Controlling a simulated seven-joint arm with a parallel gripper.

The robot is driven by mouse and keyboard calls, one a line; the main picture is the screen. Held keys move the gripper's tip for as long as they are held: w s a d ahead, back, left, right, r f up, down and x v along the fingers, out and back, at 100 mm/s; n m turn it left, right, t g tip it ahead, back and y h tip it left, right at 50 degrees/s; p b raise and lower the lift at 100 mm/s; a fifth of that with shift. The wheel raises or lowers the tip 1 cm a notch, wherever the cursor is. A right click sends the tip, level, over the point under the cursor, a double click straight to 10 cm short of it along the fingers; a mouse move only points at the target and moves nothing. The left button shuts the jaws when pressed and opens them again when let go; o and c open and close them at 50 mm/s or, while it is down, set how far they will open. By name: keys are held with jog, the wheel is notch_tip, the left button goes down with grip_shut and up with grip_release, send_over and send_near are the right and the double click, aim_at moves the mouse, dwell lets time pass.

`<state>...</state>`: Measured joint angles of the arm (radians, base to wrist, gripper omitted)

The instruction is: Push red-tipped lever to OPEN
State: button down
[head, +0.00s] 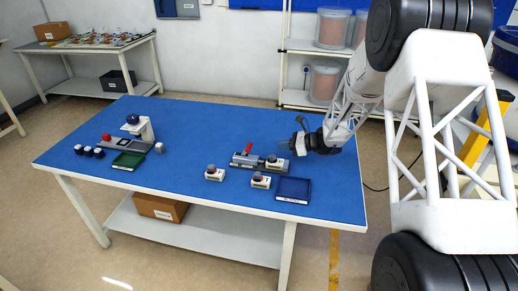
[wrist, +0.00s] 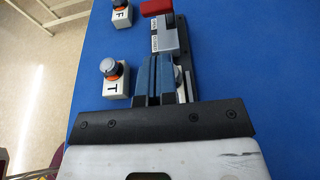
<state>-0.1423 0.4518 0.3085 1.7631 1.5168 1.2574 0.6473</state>
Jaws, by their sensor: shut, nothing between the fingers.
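The red-tipped lever (head: 248,149) stands on a grey fixture (head: 236,163) right of the table's middle. In the wrist view its red tip (wrist: 156,7) is at the top, beyond a grey block with a label that seems to read OPEN and CLOSED (wrist: 155,38). In the wrist view my gripper (wrist: 154,64) shows two blue fingers, shut and empty, pointing toward the lever. A gap separates the fingertips from the red tip. The fingers hide part of the fixture.
White knobbed blocks stand near the fixture, one marked T (wrist: 116,85) and one marked F (wrist: 122,17), left of the fingers in the wrist view. A blue tray (head: 293,198) lies in front. A green tray (head: 127,167) and another fixture are at left. The table's middle is clear.

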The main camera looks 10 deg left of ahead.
jog(key=shift+a, duration=0.15)
send_near(248, 145)
jog(key=shift+w+a+f, duration=0.1)
jog(key=shift+a+f, duration=0.55)
jog(key=shift+a, duration=0.2)
jog(key=shift+a+f, duration=0.6)
jog(key=shift+a, duration=0.3)
jog(key=shift+w+a+f, duration=0.1)
jog(key=shift+a+f, duration=0.55)
jog(key=shift+a, duration=0.2)
jog(key=shift+a+r+h, duration=0.45)
jog(key=shift+r+h, duration=0.05)
jog(key=shift+h, duration=0.2)
jog(key=shift+s+a+r+h, duration=0.1)
jog(key=shift+a+r+h, duration=0.45)
jog(key=shift+a+h, duration=0.45)
jog(key=a+h, duration=0.1)
jog(key=a+r+h, duration=0.1)
jog(key=h, duration=0.1)
jog(key=shift+a, duration=0.1)
jog(key=shift+a+r+h, duration=0.15)
jog(key=shift+a+h, duration=1.05)
jog(key=shift+h, duration=0.3)
jog(key=shift+a, duration=1.3)
